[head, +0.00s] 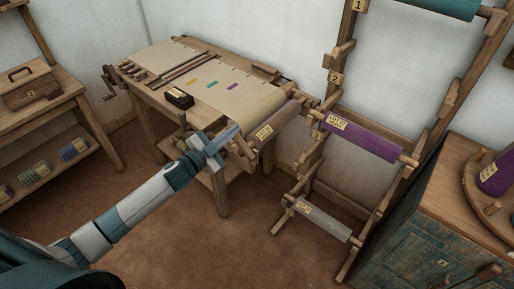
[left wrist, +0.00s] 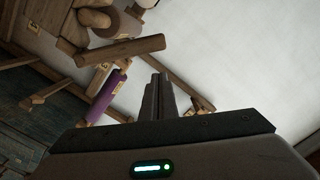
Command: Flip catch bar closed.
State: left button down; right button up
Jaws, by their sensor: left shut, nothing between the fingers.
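The wooden handloom (head: 215,97) stands with cream cloth over its top and a cloth roller tagged with a label (head: 275,128) at its near right end. My left gripper (head: 232,131) is shut and empty, its fingertips close beside that end, left of the roller. In the left wrist view its fingers (left wrist: 157,97) are together, and a wooden bar (left wrist: 120,50) appears just left of and beyond them. I cannot tell whether this bar is the catch bar, nor whether the fingers touch it. My right gripper is not in view.
A wooden rack (head: 326,165) with a purple roll (head: 360,139) stands right of the loom. A blue-green cabinet (head: 425,240) is at the lower right. A bench (head: 62,95) with a wooden box (head: 30,88) stands at the left. The brown floor (head: 240,245) in front is clear.

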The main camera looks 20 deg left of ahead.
pick_arm(q)
jog(key=w+a+f+n+b, duration=0.2)
jog(key=a+f+n+b, duration=0.3)
jog(key=a+f+n, duration=0.2)
notch_tip(320, 180, down, 2)
jog(key=shift+w+f+n+h, duration=0.2)
jog(key=shift+w+n+h, duration=0.1)
jog(key=shift+n, duration=0.9)
jog(key=shift+s+f, duration=0.15)
jog(key=s+a+r, duration=0.4)
jog(key=s+r, duration=0.1)
jog(key=s, duration=0.4)
jog(key=shift+s+a, duration=0.3)
